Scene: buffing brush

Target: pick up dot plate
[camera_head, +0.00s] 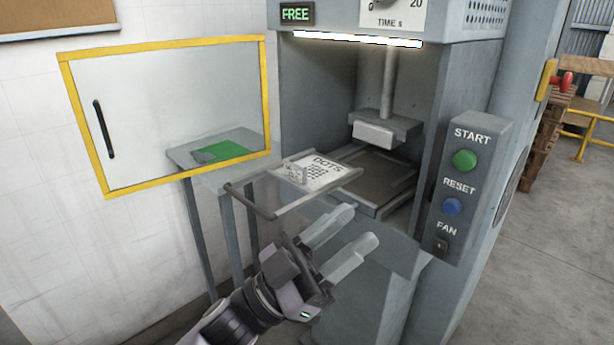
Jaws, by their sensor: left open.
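The dot plate (325,170) is a light plate marked "DOTS" with a grid of dark dots. It lies at the front left of the machine's opening, by a pulled-out frame with a bar handle (250,201). A small metal piece (295,174) stands at its left end. My left gripper (352,234) is open and empty, in front of and below the plate in the picture, apart from it. My right gripper is not in view.
The machine's yellow-framed clear door (165,80) stands open at left. Behind it a side table (185,155) bears a green item (220,151). A press head (373,134) hangs inside the machine. A control box (468,185) with buttons juts out at right.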

